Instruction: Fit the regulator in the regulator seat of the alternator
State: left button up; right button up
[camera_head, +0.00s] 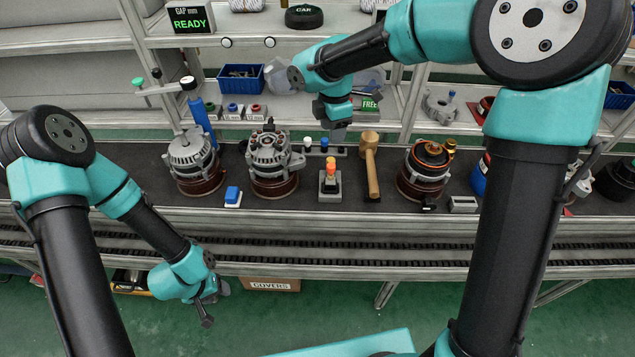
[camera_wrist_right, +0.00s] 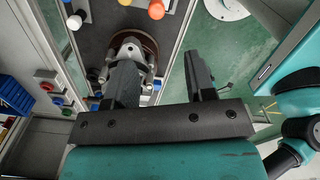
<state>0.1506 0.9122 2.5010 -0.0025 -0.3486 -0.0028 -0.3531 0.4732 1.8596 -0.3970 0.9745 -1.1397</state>
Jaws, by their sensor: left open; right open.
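Three alternators stand on round brown bases on the dark bench: a grey one at left (camera_head: 190,155), one with an open, detailed top in the middle (camera_head: 270,155), and one with an orange and black top at right (camera_head: 428,158). I cannot tell which small part is the regulator, nor pick out its seat. My right gripper (camera_head: 338,128) is above the back of the bench, right of the middle alternator. In the right wrist view its jaws (camera_wrist_right: 162,75) are open and empty, with an alternator (camera_wrist_right: 128,45) beyond the left finger. My left gripper (camera_head: 213,305) is open and empty, low in front of the bench.
A blue bin (camera_head: 240,77) and small coloured parts are on the shelves behind. A covers box (camera_head: 270,284) is below the bench.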

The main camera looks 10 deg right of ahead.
aim_at(331, 174)
dwell(0.3)
notch_tip(331, 174, down, 12)
dwell(0.6)
jog(key=shift+s+d+f, duration=0.1)
jog(key=shift+s+f, duration=0.05)
jog(key=shift+f, duration=2.5)
jog(key=c, duration=0.7)
jog(key=shift+r, duration=0.1)
